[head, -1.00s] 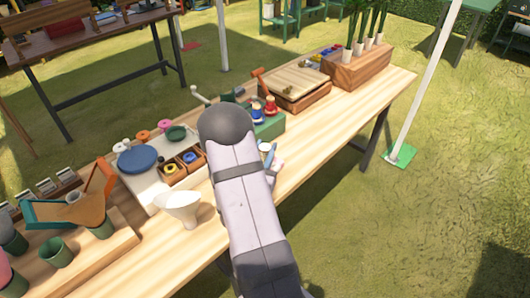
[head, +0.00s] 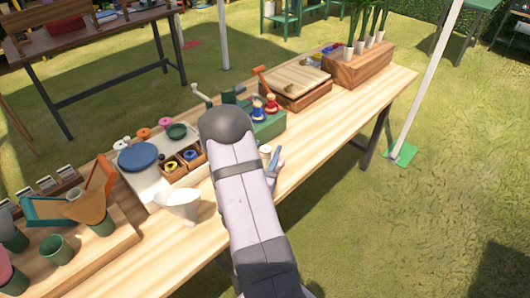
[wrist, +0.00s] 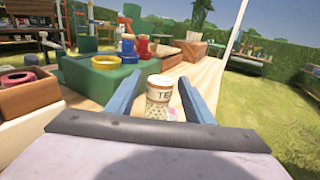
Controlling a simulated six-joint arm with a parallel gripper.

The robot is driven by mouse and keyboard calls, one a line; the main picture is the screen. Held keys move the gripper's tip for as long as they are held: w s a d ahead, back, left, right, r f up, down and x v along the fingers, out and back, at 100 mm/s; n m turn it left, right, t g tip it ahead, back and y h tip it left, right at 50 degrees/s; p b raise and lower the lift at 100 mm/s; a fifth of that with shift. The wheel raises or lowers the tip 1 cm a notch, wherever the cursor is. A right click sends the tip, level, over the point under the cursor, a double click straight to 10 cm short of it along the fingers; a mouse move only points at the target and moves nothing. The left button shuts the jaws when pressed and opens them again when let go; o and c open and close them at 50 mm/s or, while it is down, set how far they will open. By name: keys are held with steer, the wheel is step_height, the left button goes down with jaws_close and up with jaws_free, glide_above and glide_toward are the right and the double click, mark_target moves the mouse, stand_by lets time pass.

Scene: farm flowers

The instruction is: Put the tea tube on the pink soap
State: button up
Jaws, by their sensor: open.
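The tea tube (wrist: 159,98) is a small upright tube with a pale lid, a "TE" label and a dotted lower part. In the wrist view it stands between the two blue fingers of my open gripper (wrist: 159,80), with a gap visible on each side. A small pink patch (wrist: 173,114) shows at the tube's lower right; I cannot tell whether it is the pink soap or part of the print. In the head view my arm hides most of this spot; one blue finger (head: 274,160) shows beside the arm.
A green box (wrist: 98,78) with a yellow ring and red and blue figures stands ahead on the left. A wooden box (head: 299,88) and a planter (head: 359,67) stand farther along the table. A white funnel (head: 178,203) is left of my arm. The table's right edge is clear.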

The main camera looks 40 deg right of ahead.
steer(key=shift+r, duration=0.25)
steer(key=p+v, duration=0.1)
steer(key=v, duration=1.1)
steer(key=shift+p, duration=0.3)
steer(key=shift+f, duration=0.1)
